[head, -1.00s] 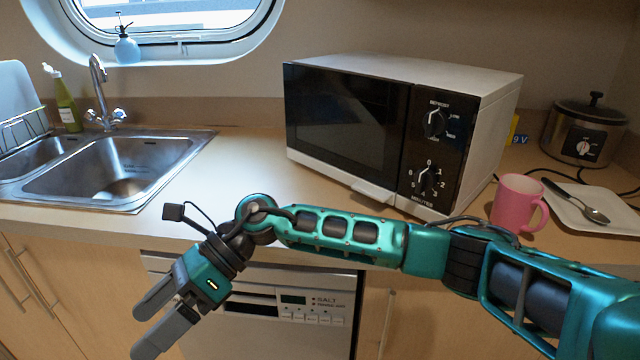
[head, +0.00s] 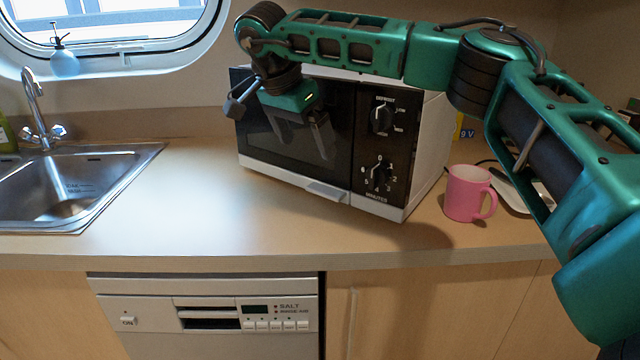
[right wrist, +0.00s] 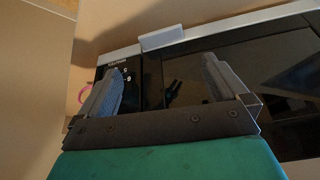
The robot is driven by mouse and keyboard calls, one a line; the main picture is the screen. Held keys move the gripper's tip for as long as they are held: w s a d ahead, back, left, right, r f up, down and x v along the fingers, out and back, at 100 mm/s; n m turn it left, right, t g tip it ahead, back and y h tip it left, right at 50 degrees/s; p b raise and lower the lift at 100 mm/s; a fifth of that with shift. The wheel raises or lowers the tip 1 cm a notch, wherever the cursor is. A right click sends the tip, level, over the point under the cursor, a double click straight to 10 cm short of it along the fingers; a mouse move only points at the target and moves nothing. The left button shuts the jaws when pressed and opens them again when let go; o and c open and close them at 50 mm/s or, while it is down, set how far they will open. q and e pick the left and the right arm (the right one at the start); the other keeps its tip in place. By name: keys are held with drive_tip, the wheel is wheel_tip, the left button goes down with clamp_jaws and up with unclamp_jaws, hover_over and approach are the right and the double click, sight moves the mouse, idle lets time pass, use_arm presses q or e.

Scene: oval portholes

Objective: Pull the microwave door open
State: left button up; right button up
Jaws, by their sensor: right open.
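The microwave (head: 425,140) is a white box with a dark glass door (head: 262,141), which is shut. A pale handle tab (head: 327,192) juts out at the door's lower right edge, left of the dial panel (head: 379,150). My right gripper (head: 304,149) hangs fingers down in front of the door, above the handle, open and empty. In the right wrist view the handle tab (right wrist: 162,37) lies just beyond the fingertips, between the two spread fingers (right wrist: 162,63). I see no contact with the handle. My left gripper is out of view.
A pink mug (head: 467,193) stands right of the microwave, under my right arm. A sink (head: 70,185) with a tap (head: 38,110) is at the left. The counter (head: 215,215) in front of the microwave is clear. A dishwasher (head: 210,320) is below.

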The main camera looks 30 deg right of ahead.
sight(323, 191)
drive_tip(key=b+x, duration=0.1)
drive_tip(key=x, duration=1)
drive_tip(key=shift+f, duration=0.3)
drive_tip(key=c, duration=1.2)
drive_tip(key=shift+o, duration=0.2)
